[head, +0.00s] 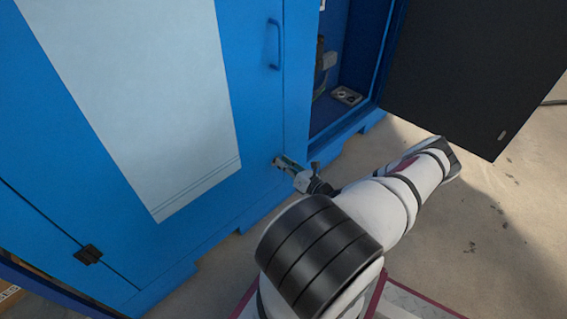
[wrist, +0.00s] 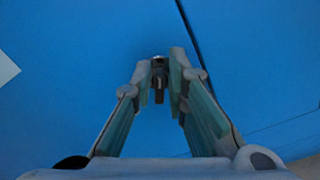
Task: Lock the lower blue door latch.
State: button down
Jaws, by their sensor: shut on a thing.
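The blue door (head: 254,110) stands shut, with a white sheet on its face. Its lower latch (wrist: 159,84) is a small dark metal piece, seen in the wrist view between my fingertips, its tab pointing down in that picture. My gripper (wrist: 161,70) is shut on the latch, a finger on either side. In the head view my gripper (head: 280,163) reaches the door's lower right part near its edge, and there it hides the latch. I cannot tell from these views whether the latch is locked.
A blue handle (head: 274,45) stands out higher on the door. To the right is an open compartment (head: 345,60) with a dark door (head: 480,65) swung outward. A black fitting (head: 88,254) is at lower left. The floor (head: 480,225) at right is clear.

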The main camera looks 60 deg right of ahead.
jog(key=m, duration=0.4)
jog(key=m+b, duration=0.1)
jog(key=m, duration=0.3)
jog(key=f+m, duration=0.1)
jog(key=m, duration=0.3)
jog(key=shift+d+m, duration=0.3)
dwell(0.4)
jog(key=c, duration=1.7)
grip_release()
jog(key=shift+s, duration=0.1)
jog(key=v, duration=1.2)
